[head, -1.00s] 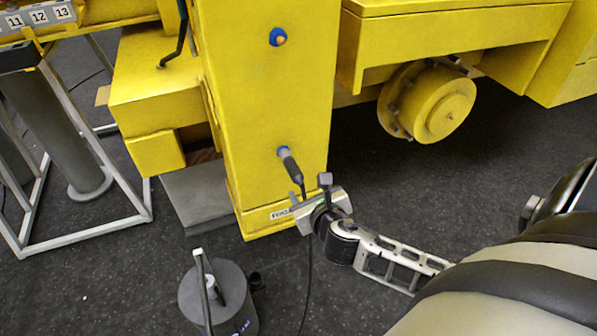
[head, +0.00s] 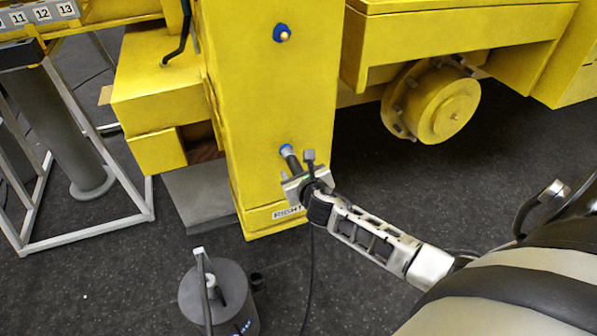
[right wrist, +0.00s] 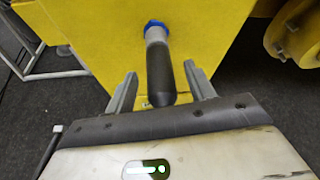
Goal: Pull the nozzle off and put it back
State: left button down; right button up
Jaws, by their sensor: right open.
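The nozzle (head: 290,159) is a dark, tube-shaped piece with a grey collar. It sticks out of a blue ring on the lower front of the yellow column (head: 270,95). It also shows in the right wrist view (right wrist: 160,75), its near end close to the gripper's palm. My right gripper (head: 298,179) is open, and in the right wrist view its two fingers (right wrist: 160,84) stand on either side of the nozzle with gaps visible. In the head view the gripper hides the nozzle's lower end. My left gripper is not in view.
A black cable (head: 309,270) hangs below my right gripper to the floor. A grey canister (head: 225,300) with a handle stands at the bottom. A second blue fitting (head: 281,33) sits higher on the column. A yellow wheel hub (head: 440,105) is at right; dark floor between is clear.

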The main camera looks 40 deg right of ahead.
grip_shut()
jog(key=shift+s, duration=0.15)
dwell(0.5)
jog(key=shift+s+a+p, duration=0.2)
jog(key=shift+s+p, duration=0.1)
jog(key=shift+s, duration=0.45)
jog(key=shift+s+a+p, duration=0.15)
jog(key=shift+s+p, duration=0.15)
jog(key=shift+s, duration=0.4)
jog(key=shift+s+a+p, duration=0.2)
jog(key=shift+s+p, duration=0.1)
jog(key=shift+s, duration=0.45)
